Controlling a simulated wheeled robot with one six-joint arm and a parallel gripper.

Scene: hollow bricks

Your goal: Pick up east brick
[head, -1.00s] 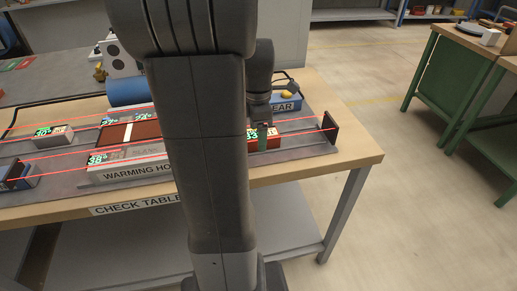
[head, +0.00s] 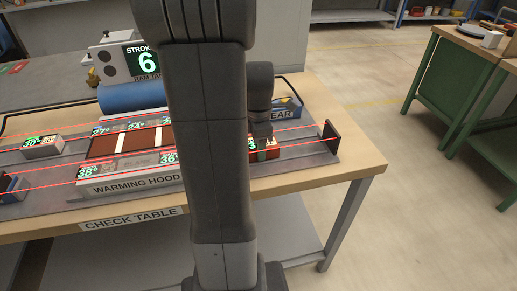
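A red-brown brick (head: 274,154) lies on the grey bed at the right end of the check table, right of the warming hood (head: 135,183). I take it for the east brick. Its left part is hidden behind my arm. My gripper (head: 263,154) points down at this brick, and a small green part shows at its tip against the brick's face. The fingers are small and partly merged with the brick, so I cannot tell whether they are open or closed on it.
Red beam lines cross the bed, ending near a dark upright plate (head: 330,137) at right. Green benches stand right.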

